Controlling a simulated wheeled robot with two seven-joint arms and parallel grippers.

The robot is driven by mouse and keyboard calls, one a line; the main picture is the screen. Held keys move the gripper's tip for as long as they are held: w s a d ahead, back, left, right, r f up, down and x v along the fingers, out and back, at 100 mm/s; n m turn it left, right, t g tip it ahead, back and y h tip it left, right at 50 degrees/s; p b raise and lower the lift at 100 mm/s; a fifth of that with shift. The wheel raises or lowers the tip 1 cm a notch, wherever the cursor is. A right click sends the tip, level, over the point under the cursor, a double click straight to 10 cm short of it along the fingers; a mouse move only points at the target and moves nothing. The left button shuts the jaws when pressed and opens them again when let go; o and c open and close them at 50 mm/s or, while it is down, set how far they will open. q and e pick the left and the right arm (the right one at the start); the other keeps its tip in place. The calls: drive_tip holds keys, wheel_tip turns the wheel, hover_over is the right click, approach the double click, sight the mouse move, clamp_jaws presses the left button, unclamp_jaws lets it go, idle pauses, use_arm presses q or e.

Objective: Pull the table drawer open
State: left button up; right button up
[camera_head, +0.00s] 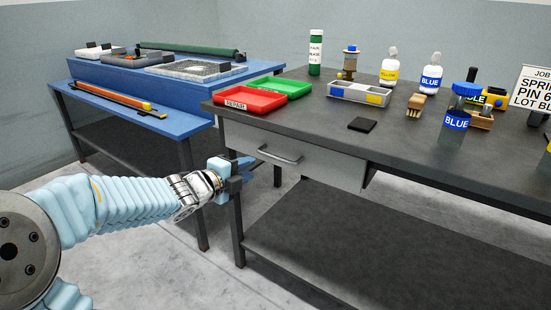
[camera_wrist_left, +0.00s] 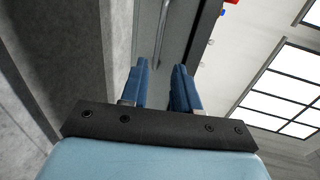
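The grey table drawer (camera_head: 325,168) sits under the left end of the dark-topped table (camera_head: 420,165), its front looking flush with the frame. Its metal bar handle (camera_head: 281,155) runs across the front. My left gripper (camera_head: 247,166) is to the left of the handle, near the table's front left leg, with a gap to the handle. In the left wrist view the two blue fingers (camera_wrist_left: 161,68) stand apart with nothing between them. The handle (camera_wrist_left: 163,30) shows beyond the fingertips, in line with the gap. My right gripper is in neither view.
A red tray (camera_head: 250,107) and a green tray (camera_head: 287,89) sit on the tabletop above the drawer. Bottles, a parts caddy (camera_head: 359,96) and a black pad (camera_head: 362,125) stand farther right. A blue bench (camera_head: 200,130) is behind my left arm. A lower shelf (camera_head: 340,240) lies beneath the drawer.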

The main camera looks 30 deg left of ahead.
sight(275, 157)
use_arm(q)
drive_tip(key=x, duration=1.3)
drive_tip(key=shift+w+d, duration=0.15)
clamp_jaws()
